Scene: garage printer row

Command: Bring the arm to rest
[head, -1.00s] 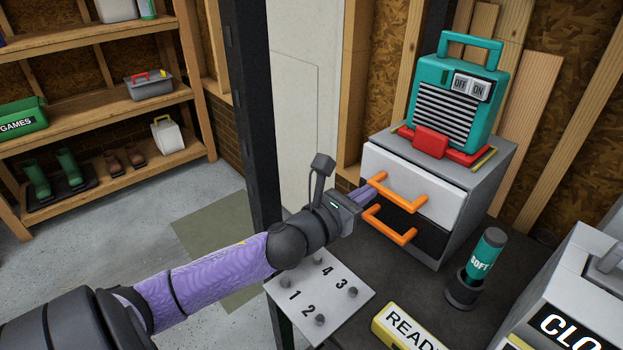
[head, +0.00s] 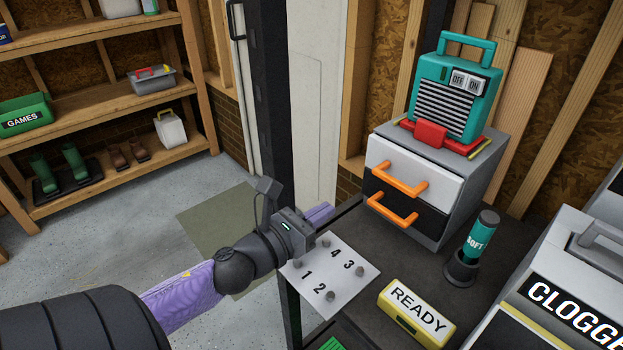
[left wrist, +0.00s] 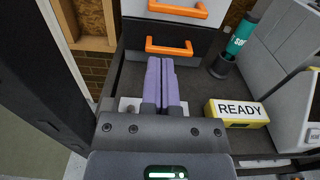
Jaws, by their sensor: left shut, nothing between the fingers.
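My left gripper (head: 320,213) has purple fingers, pressed together with nothing between them. In the head view it hangs in the air at the table's left edge, by the numbered white plate (head: 333,270) and apart from the drawer unit. In the left wrist view the shut fingers (left wrist: 161,84) point toward the drawer unit. The two-drawer unit (head: 450,190) has a white upper drawer (head: 415,172) and a black lower drawer (head: 396,214), each with an orange handle; both look closed. My right gripper is not in view.
A teal heater-like box (head: 455,95) stands on the drawer unit. A teal SOFT cylinder (head: 482,236) stands in a dark holder on the dark table (head: 412,258). A yellow READY block (head: 417,312) and a grey CLOGGED box (head: 560,285) are near the front. A black post (head: 270,110) rises behind my arm.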

